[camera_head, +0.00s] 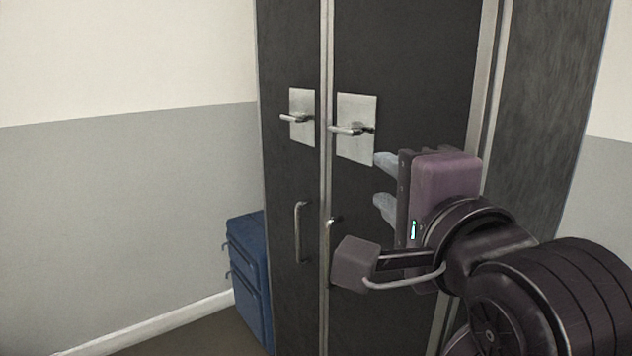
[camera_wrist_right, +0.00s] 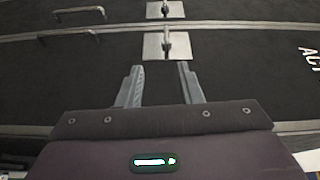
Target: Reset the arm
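My right gripper (camera_head: 384,183) is raised in front of the dark wardrobe's right door (camera_head: 405,60). Its two grey fingers are apart with nothing between them. In the right wrist view the open gripper (camera_wrist_right: 160,84) points at the wardrobe front, and the right door's handle plate (camera_wrist_right: 166,46) lies beyond the fingertips. The fingers appear clear of the handle (camera_head: 350,130). My right arm comes in from the lower right. My left gripper is in neither view.
The left door (camera_head: 290,180) carries another lever handle (camera_head: 296,118) and a vertical pull bar (camera_head: 299,230). Both doors look shut. A blue cabinet (camera_head: 247,270) stands left of the wardrobe. Floor (camera_head: 200,335) shows at the lower left, before a grey and cream wall.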

